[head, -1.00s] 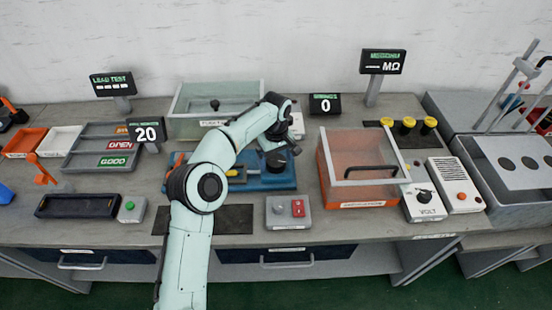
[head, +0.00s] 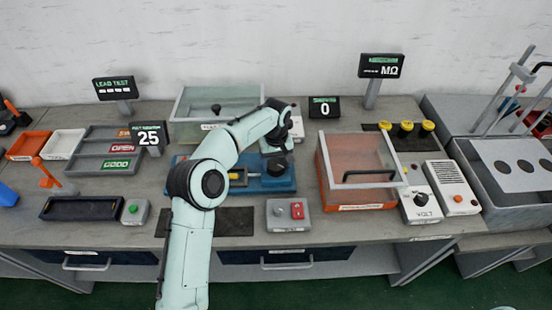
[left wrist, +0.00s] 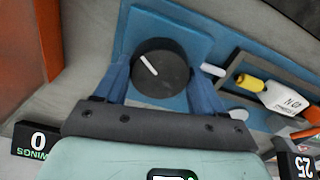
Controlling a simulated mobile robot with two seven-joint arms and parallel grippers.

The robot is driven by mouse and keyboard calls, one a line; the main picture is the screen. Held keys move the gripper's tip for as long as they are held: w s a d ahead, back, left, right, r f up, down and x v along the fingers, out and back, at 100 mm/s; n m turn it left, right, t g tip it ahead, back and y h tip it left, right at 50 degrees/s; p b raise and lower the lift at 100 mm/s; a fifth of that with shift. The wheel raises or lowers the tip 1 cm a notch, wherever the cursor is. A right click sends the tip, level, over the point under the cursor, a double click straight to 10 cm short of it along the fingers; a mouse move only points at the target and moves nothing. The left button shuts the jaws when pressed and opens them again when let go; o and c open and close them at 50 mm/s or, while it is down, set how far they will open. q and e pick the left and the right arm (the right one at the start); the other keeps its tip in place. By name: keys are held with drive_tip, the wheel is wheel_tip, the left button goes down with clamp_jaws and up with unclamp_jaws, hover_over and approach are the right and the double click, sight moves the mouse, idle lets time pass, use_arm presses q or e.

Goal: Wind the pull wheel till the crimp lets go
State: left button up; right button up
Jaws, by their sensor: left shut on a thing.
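The black pull wheel (head: 277,166) sits on the right end of the blue pull tester (head: 284,185). In the left wrist view the wheel (left wrist: 150,85) has a white pointer line slanting to the upper left. My left gripper (head: 274,149) is over the wheel, its blue fingers shut on opposite sides of it. A yellow-and-white piece (left wrist: 270,93) with printed lettering lies in the tester's slot beside the wheel. The pull display (head: 150,135) reads 25. My left arm hides part of the tester in the head view. My right gripper is out of view.
A clear-lidded box (head: 217,97) stands behind the tester, and an orange lidded box (head: 352,206) stands to its right. A switch box (head: 289,214) with a red switch is in front. Sorting trays (head: 118,150) are at the left. The windings display (head: 324,107) reads 0.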

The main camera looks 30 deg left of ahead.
use_arm(q)
drive_tip(key=m+p, duration=0.1)
drive_tip(key=m, duration=0.1)
drive_tip(key=m+p, duration=0.1)
drive_tip(key=m, duration=0.1)
drive_tip(key=shift+r+m+p, duration=0.2)
drive_tip(key=shift+m+p, duration=0.1)
drive_tip(key=shift+p, duration=0.05)
drive_tip(key=m+p, duration=0.2)
drive_tip(key=m, duration=0.3)
drive_tip(key=shift+w, duration=0.1)
drive_tip(key=m+p, duration=0.2)
drive_tip(key=m, duration=0.3)
drive_tip(key=shift+f, duration=0.1)
drive_tip(key=shift+m, duration=1.1)
drive_tip(key=shift+f+m, duration=0.1)
drive_tip(key=shift+m, duration=0.8)
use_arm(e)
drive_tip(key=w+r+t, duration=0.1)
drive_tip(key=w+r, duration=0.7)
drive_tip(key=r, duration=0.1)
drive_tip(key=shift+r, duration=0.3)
use_arm(q)
drive_tip(key=o, duration=1)
drive_tip(key=shift+o, duration=0.2)
